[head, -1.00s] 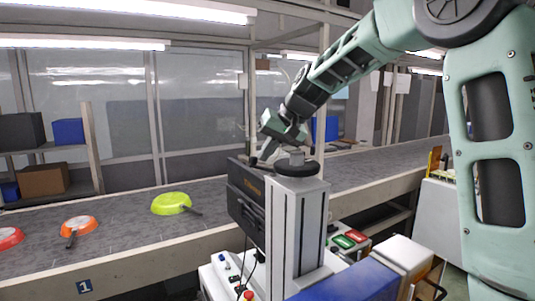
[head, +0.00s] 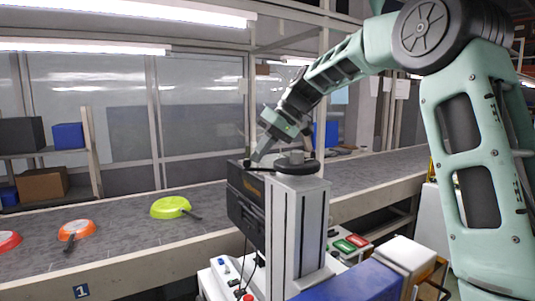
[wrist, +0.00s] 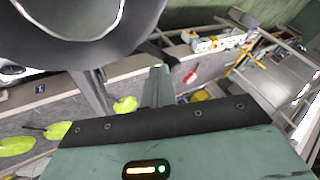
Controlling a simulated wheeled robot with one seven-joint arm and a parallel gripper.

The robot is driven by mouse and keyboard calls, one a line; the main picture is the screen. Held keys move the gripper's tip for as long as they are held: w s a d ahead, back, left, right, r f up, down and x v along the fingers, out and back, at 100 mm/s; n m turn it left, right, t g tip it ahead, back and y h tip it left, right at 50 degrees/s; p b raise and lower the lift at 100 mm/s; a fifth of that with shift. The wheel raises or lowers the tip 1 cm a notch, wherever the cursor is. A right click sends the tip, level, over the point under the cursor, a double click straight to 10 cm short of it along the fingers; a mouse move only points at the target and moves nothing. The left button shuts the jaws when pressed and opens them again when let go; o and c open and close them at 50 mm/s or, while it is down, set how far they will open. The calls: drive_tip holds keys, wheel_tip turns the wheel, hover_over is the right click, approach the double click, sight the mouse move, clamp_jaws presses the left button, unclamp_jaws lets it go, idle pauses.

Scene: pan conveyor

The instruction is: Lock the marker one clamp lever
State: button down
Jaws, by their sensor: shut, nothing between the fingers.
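The marker is a black box (head: 245,203) on the side of a pale upright column (head: 297,225) in the head view. A dark round handwheel (head: 297,168) sits on the column top. A thin dark lever (head: 262,168) reaches left from it, above the box. My gripper (head: 256,157) is shut and empty, with its tip down beside the lever; I cannot tell whether they touch. In the wrist view, a grey finger (wrist: 158,88) shows near the middle and the dark curved handwheel rim (wrist: 85,45) fills the upper left. The lever's clamp state cannot be told.
The grey conveyor (head: 120,220) runs behind the column. It carries a lime pan (head: 170,207), an orange pan (head: 77,229) and a red pan (head: 8,240).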

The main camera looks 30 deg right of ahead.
drive_tip(key=n+g, duration=0.1)
drive_tip(key=n, duration=0.1)
drive_tip(key=s+a+n+g+p, duration=0.1)
drive_tip(key=n+g, duration=0.1)
drive_tip(key=n, duration=0.1)
drive_tip(key=shift+a+y, duration=0.2)
drive_tip(key=shift+y, duration=0.2)
drive_tip(key=shift+d, duration=0.1)
drive_tip(key=shift+s+d, duration=0.15)
drive_tip(key=shift+d, duration=0.6)
